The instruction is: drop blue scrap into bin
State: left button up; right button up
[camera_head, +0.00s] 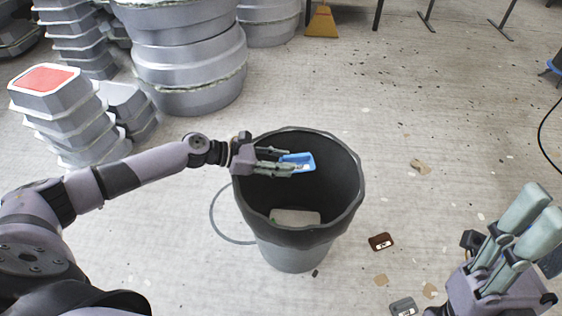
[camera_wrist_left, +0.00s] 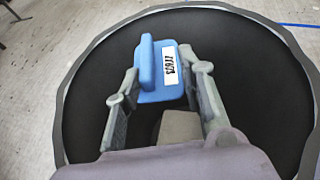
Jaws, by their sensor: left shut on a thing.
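The blue scrap (camera_head: 300,160) is a small blue piece with a raised edge and a white label, over the mouth of the dark bin (camera_head: 346,215). My left gripper (camera_head: 284,163) is shut on it, reaching in from the left over the bin's rim. In the left wrist view the blue scrap (camera_wrist_left: 155,88) lies between the two fingers, with the black inside of the bin around and below it. My right gripper (camera_head: 522,232) is at the lower right, away from the bin, with no object visible in it; its finger gap is unclear.
A pale grey block (camera_head: 295,217) lies inside the bin. A brown piece (camera_head: 381,242), a grey piece (camera_head: 403,307) and tan scraps (camera_head: 420,166) lie on the floor right of the bin. Stacked grey moulds (camera_head: 190,70) stand at the back left.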

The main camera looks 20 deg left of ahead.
pick_arm(q)
jog(key=shift+f+b, duration=0.65)
jog(key=shift+f, duration=0.25)
jog(key=o, duration=1)
jog(key=shift+s+a, duration=0.1)
jog(key=shift+v, duration=5.9)
jog(key=shift+r, duration=0.1)
